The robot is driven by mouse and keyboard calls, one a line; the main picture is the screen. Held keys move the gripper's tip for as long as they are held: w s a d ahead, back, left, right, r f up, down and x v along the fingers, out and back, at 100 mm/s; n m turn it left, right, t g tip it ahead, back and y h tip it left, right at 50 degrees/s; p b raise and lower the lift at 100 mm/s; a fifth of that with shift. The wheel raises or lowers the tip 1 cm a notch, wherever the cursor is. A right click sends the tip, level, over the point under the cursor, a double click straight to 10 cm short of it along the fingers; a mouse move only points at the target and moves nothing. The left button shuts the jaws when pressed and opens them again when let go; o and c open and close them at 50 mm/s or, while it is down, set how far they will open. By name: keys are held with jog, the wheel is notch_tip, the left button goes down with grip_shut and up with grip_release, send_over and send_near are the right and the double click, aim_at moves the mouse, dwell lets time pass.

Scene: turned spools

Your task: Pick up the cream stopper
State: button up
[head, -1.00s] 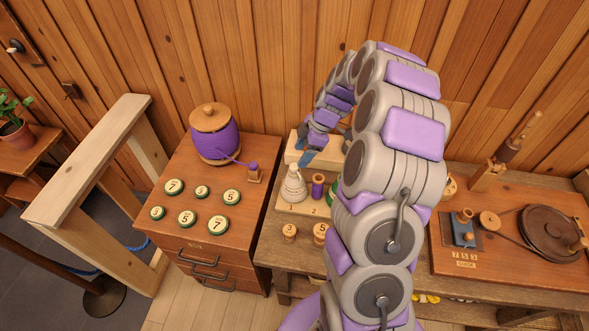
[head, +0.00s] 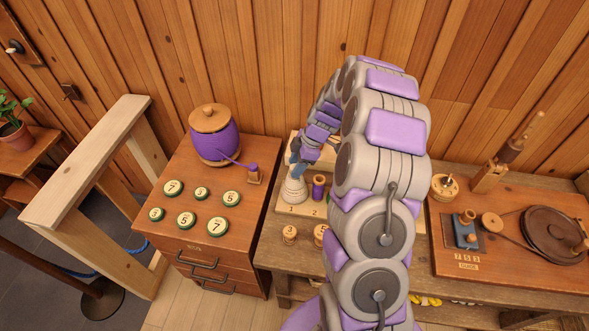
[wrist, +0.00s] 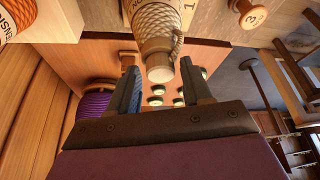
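The cream stopper (wrist: 160,74) is the pale rounded end on top of a cream, rope-wound cone (wrist: 158,22). In the head view the cone (head: 292,193) stands upright at the place marked 1 on the wooden board. My gripper (head: 295,160) is right above the cone and hides its top there. In the wrist view my gripper (wrist: 158,68) is open, with one dark finger on each side of the stopper. Small gaps seem to show between the stopper and both fingers.
A purple spool (head: 318,187) stands close beside the cone, at place 2. A wooden peg marked 3 (head: 289,234) is in front. The chest (head: 180,235) at left carries a purple jar (head: 212,140) and several numbered discs. My arm hides part of the bench.

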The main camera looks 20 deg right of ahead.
jog(key=c, duration=0.8)
jog(key=shift+r, duration=0.1)
notch_tip(320, 180, up, 3)
jog(key=shift+r+p, duration=0.15)
jog(key=shift+p, duration=0.25)
jog(key=shift+s+r, duration=0.2)
jog(key=shift+s, duration=0.05)
jog(key=s+a+r+p, duration=0.1)
jog(key=s+a, duration=0.2)
jog(key=s, duration=1.2)
jog(key=shift+a+p, duration=0.2)
jog(key=shift+p, duration=0.1)
